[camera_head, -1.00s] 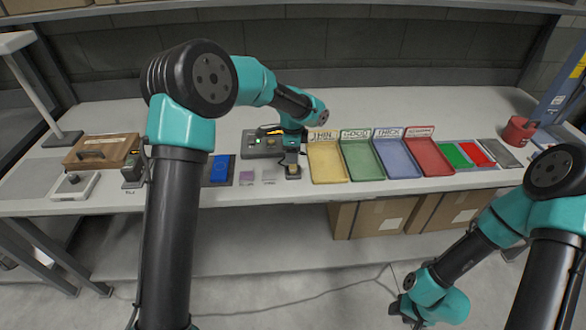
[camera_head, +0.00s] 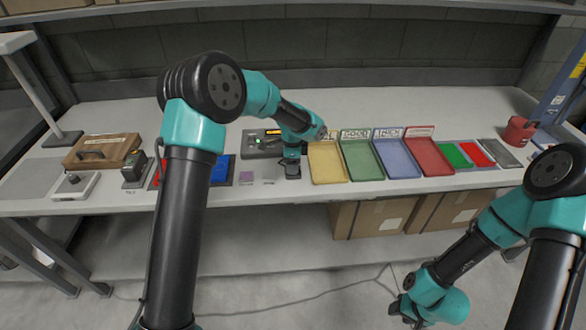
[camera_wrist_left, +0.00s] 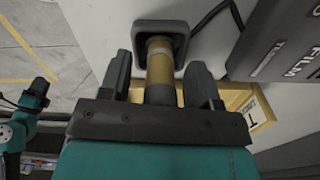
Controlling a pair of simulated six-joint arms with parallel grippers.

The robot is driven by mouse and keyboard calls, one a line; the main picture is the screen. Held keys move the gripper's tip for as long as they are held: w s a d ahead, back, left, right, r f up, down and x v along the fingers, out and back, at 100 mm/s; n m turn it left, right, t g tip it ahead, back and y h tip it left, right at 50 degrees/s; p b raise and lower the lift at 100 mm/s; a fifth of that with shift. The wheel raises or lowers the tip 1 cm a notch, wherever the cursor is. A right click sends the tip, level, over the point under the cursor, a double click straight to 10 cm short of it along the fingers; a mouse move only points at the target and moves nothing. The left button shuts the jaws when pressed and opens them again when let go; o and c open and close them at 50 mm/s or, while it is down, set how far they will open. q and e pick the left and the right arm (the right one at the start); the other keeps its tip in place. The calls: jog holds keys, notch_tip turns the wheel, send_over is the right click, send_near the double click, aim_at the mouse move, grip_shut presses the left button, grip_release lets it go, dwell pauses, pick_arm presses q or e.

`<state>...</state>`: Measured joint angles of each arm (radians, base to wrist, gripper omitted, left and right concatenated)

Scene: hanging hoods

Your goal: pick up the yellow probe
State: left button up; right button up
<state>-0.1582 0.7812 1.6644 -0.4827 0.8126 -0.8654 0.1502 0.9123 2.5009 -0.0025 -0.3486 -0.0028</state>
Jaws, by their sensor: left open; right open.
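The yellow probe (camera_wrist_left: 160,62) shows in the left wrist view. It has a gold band and a dark lower part, and its far end sits in a dark square holder (camera_wrist_left: 176,28). My left gripper (camera_wrist_left: 158,75) is open, with one finger on each side of the probe; I cannot tell whether either finger touches it. In the head view my left gripper (camera_head: 292,166) is over the holder near the table's front edge and hides the probe. My right gripper (camera_head: 408,311) is open and empty, low in front of the table.
A grey meter box (camera_head: 262,145) stands behind and left of my left gripper. A yellow tray (camera_head: 328,178) is close on its right, followed by green, blue and red trays. A wooden box (camera_head: 103,152) is at the left. Free table lies behind the trays.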

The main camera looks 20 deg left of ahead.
pick_arm(q)
jog(key=shift+c, duration=0.2)
jog(key=c, duration=1)
jog(key=shift+r, duration=0.1)
jog(key=shift+r, duration=0.45)
notch_tip(320, 180, up, 3)
jog(key=shift+f, duration=0.15)
jog(key=s+d, duration=0.1)
jog(key=s, duration=0.4)
jog(key=s+d, duration=0.2)
jog(key=s, duration=0.3)
jog(key=s+d+r, duration=0.1)
jog(key=s, duration=0.4)
jog(key=shift+s+d+r, duration=0.1)
jog(key=shift+s+d, duration=0.1)
jog(key=shift+w+a, duration=0.1)
